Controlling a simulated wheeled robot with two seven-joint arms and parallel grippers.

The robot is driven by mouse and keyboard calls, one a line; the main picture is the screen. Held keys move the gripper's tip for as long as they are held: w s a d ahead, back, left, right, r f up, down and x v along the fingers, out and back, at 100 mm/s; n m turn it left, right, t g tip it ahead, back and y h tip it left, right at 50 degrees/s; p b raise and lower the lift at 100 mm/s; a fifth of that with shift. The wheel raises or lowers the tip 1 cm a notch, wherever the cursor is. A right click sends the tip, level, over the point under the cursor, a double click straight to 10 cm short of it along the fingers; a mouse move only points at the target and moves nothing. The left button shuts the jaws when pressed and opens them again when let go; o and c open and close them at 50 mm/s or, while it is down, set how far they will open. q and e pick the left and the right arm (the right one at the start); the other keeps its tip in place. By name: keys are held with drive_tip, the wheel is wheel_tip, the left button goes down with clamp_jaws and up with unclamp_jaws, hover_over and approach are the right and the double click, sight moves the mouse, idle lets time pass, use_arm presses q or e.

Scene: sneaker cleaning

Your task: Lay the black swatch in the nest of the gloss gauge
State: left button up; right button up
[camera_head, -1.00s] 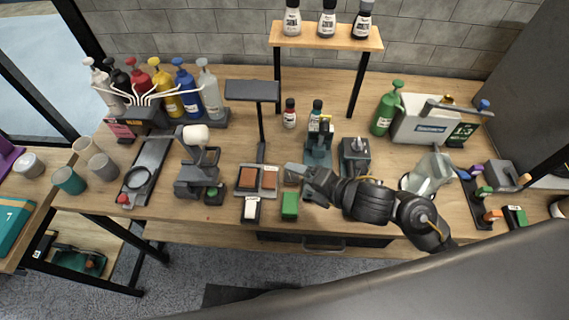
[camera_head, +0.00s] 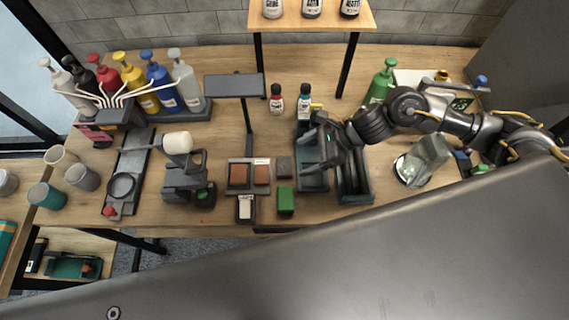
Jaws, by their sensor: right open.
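A small flat dark grey square (camera_head: 284,167) lies on the table just right of the two brown swatches; it may be the black swatch, but I cannot tell for sure. My right gripper (camera_head: 308,152) is open, with nothing seen between its fingers. It hangs just right of the dark square, over a dark teal tray-like holder (camera_head: 313,182) that it partly hides. I cannot tell for sure which device is the gloss gauge or where its nest is. My left gripper is out of view.
A plate with two brown swatches (camera_head: 249,174) lies near a dark stand panel (camera_head: 234,85). A green block (camera_head: 285,200) and a black holder with a white piece (camera_head: 245,208) stand in front. A dark open tray (camera_head: 355,180) and glass jar (camera_head: 425,160) are to the right.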

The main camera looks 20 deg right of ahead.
sight(287, 166)
drive_tip(key=shift+w+a+f, duration=0.1)
drive_tip(key=shift+a+f, duration=0.4)
drive_tip(key=shift+f, duration=0.05)
drive_tip(key=p+x, duration=0.3)
drive_tip(key=x, duration=0.1)
drive_tip(key=shift+f, duration=0.35)
drive_tip(key=shift+a+f, duration=0.2)
drive_tip(key=shift+f, duration=0.1)
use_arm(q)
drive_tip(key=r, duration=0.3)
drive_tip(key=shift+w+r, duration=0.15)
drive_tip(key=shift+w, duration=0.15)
use_arm(e)
drive_tip(key=shift+c, duration=0.4)
drive_tip(key=c, duration=1)
drive_tip(key=shift+c, duration=0.2)
